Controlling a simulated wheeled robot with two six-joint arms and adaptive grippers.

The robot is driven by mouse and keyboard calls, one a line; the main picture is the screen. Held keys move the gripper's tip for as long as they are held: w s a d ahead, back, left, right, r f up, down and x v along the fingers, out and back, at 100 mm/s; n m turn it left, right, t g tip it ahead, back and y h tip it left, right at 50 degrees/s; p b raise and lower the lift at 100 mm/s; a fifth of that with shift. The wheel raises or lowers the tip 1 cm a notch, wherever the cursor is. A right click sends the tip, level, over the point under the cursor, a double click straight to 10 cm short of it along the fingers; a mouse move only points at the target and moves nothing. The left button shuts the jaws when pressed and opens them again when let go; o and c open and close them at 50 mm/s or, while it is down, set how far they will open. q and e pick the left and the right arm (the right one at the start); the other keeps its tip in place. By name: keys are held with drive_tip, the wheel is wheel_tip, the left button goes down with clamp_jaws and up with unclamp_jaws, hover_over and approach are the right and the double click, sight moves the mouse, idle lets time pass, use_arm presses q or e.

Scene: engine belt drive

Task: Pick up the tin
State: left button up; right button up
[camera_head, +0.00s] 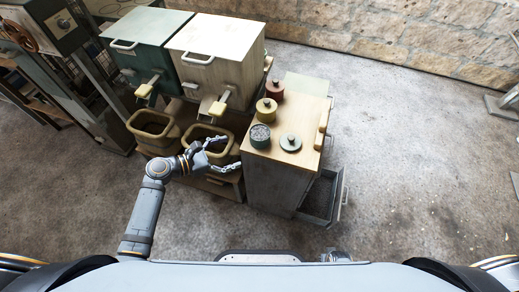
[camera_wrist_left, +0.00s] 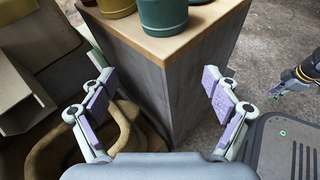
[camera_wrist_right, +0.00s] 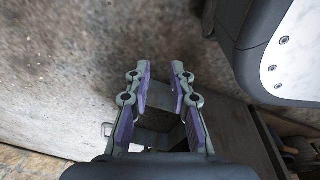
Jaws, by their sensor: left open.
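The wooden-topped cabinet (camera_head: 277,157) bears a green tin (camera_head: 260,137) without its lid, full of small grey pieces, at its near left corner. A yellow tin (camera_head: 266,111) and a red tin (camera_head: 274,90), both lidded, stand behind it. A loose dark lid (camera_head: 290,142) lies to its right. My left gripper (camera_head: 229,152) is open and empty, left of the cabinet corner and apart from the green tin. In the left wrist view the green tin (camera_wrist_left: 163,16) is cut off by the top edge, beyond the open fingers (camera_wrist_left: 158,95). My right gripper (camera_wrist_right: 162,75) is empty, its fingers a narrow gap apart.
Two hoppers, green (camera_head: 146,48) and cream (camera_head: 215,60), stand behind two tan bins (camera_head: 152,125), left of the cabinet. A drawer (camera_head: 322,193) stands open on the cabinet's right side. A wooden block (camera_head: 323,125) lies on the top's right edge.

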sight(260, 137)
use_arm(q)
drive_tip(key=shift+h, duration=0.8)
drive_tip(key=d+r, duration=0.1)
drive_tip(key=d, duration=0.1)
drive_tip(key=w+d+r, duration=0.1)
drive_tip(key=d, duration=0.1)
drive_tip(key=d+r, duration=0.1)
drive_tip(key=d, duration=0.1)
drive_tip(key=shift+w+b, duration=0.3)
drive_tip(key=shift+w, duration=0.1)
drive_tip(key=x, duration=0.2)
drive_tip(key=b+x, duration=0.1)
drive_tip(key=x, duration=0.1)
drive_tip(key=shift+w+f, duration=0.25)
drive_tip(key=shift+w, duration=0.15)
drive_tip(key=shift+w+d, duration=0.15)
drive_tip(key=shift+d, duration=0.25)
use_arm(e)
drive_tip(key=w, duration=0.3)
drive_tip(key=shift+w+a+r, duration=0.2)
use_arm(q)
drive_tip(key=shift+c, duration=0.2)
drive_tip(key=c, duration=1.4)
